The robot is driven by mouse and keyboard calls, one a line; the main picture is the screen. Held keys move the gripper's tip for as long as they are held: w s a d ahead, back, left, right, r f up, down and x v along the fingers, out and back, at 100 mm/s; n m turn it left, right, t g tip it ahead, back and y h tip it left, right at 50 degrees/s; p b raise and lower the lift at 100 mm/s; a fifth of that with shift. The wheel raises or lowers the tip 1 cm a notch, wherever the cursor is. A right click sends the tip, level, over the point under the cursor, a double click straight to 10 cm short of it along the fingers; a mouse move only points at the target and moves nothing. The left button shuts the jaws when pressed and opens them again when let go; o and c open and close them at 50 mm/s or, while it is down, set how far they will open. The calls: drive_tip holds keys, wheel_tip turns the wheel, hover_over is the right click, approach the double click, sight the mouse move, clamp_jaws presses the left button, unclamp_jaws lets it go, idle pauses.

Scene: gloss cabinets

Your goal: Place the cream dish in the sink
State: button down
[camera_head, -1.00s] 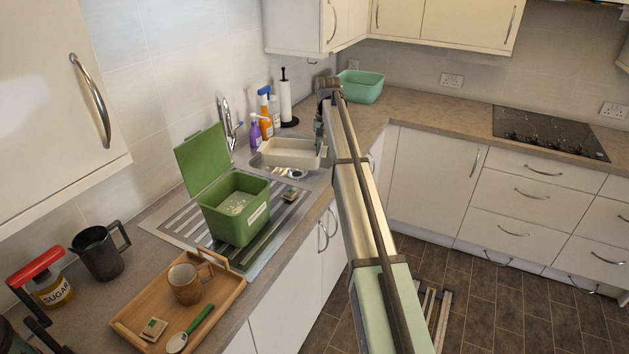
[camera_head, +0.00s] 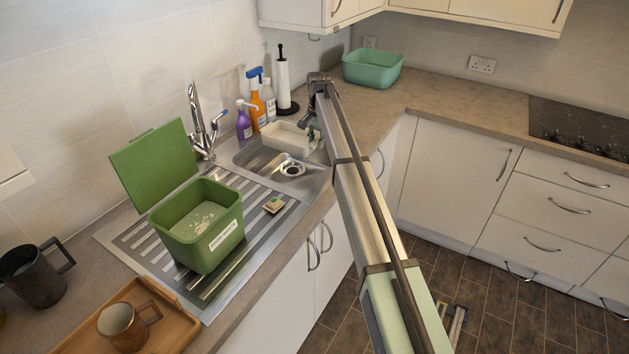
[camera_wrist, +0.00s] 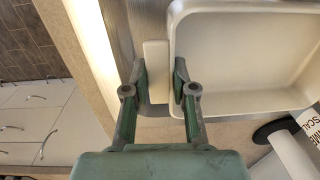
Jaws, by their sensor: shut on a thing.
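The cream dish (camera_head: 287,137) is a shallow rectangular dish at the far end of the sink bowl (camera_head: 262,162) in the head view. The drain shows in front of it. I cannot tell whether the dish touches the sink or hangs just above it. My gripper (camera_head: 313,132) is at the dish's right side, partly hidden by my arm. In the wrist view the fingers of my gripper (camera_wrist: 159,78) are shut on the tab handle of the dish (camera_wrist: 245,60), one finger on each side. The dish's inside looks empty.
A green lidded caddy (camera_head: 200,235) stands on the drainer with a small sponge-like item (camera_head: 274,204) beside it. The tap (camera_head: 203,125), spray bottles (camera_head: 256,100) and paper roll (camera_head: 283,82) stand behind the sink. A teal tub (camera_head: 373,68) sits on the counter beyond.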

wheel_tip(320, 180, down, 19)
drive_tip(key=p, duration=0.5)
drive_tip(key=shift+s+f+p, duration=0.1)
drive_tip(key=shift+p, duration=0.25)
drive_tip(key=shift+f, duration=0.15)
drive_tip(key=c, duration=0.9)
unclamp_jaws()
drive_tip(key=shift+c, duration=0.2)
wheel_tip(320, 180, up, 12)
drive_tip(key=b, duration=0.4)
drive_tip(key=shift+d+b, duration=0.2)
drive_tip(key=shift+b, duration=0.1)
drive_tip(key=shift+s, duration=0.1)
